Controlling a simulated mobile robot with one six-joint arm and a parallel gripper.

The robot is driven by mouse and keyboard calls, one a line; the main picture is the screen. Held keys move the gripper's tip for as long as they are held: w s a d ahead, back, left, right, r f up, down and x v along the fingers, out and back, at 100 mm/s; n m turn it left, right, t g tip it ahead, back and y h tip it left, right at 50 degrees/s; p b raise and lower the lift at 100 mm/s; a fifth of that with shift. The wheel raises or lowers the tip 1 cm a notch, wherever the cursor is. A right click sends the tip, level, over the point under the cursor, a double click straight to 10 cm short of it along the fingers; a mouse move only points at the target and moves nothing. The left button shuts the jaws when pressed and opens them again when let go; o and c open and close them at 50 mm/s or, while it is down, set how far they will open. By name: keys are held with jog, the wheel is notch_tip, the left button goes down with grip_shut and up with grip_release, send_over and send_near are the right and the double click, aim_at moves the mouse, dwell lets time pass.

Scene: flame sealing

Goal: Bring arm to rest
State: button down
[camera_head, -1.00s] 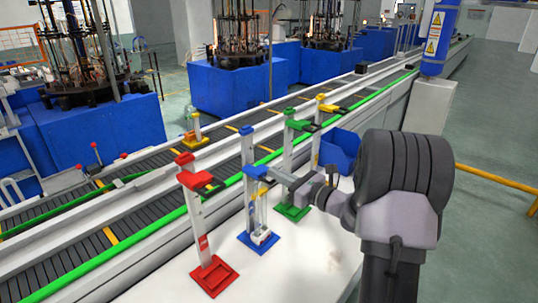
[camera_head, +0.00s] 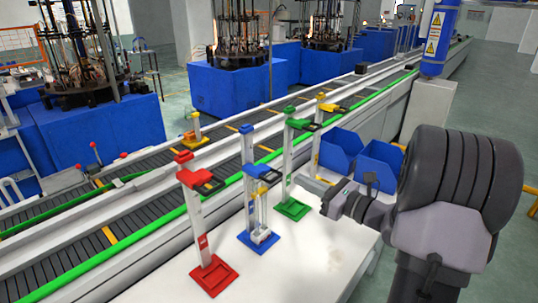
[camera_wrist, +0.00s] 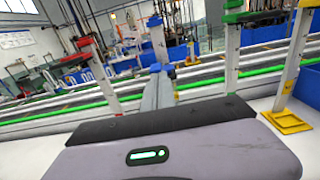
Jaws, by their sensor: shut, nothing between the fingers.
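My arm reaches in from the right in the head view. My gripper (camera_head: 308,183) is shut and empty, over the white table to the right of the green stand (camera_head: 289,165). In the wrist view my gripper (camera_wrist: 158,88) points ahead, in line with the blue stand, and hides part of it. The blue stand (camera_head: 247,160) holds an upright clear piece with a yellow part on top. The red stand (camera_head: 195,225) is nearest the front. The yellow stand (camera_head: 316,150) is behind the green one, and its base shows in the wrist view (camera_wrist: 287,122).
Two blue bins (camera_head: 341,150) stand at the table's back right. The white table (camera_head: 300,262) is clear in front of the stands. A conveyor with green edges (camera_head: 130,225) runs behind it. Blue machines (camera_head: 235,88) stand farther back.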

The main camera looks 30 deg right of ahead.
jog(key=shift+s+d, duration=0.1)
jog(key=shift+s, duration=0.2)
jog(key=s+a+r+n+g+y, duration=0.1)
jog(key=s+a+n+g+y, duration=0.15)
jog(key=a+n+g, duration=0.65)
jog(key=s+a+n+y, duration=0.2)
jog(key=s+a+n, duration=0.1)
jog(key=a, duration=1.1)
jog(key=s+a+n+g+h, duration=0.1)
jog(key=s+a+n+h, duration=0.2)
jog(key=s+n, duration=0.5)
jog(key=s+a+f+n+g+h, duration=0.1)
jog(key=s+a+n+h, duration=0.2)
jog(key=s+n+h, duration=0.2)
jog(key=s+n, duration=0.3)
jog(key=shift+a, duration=0.2)
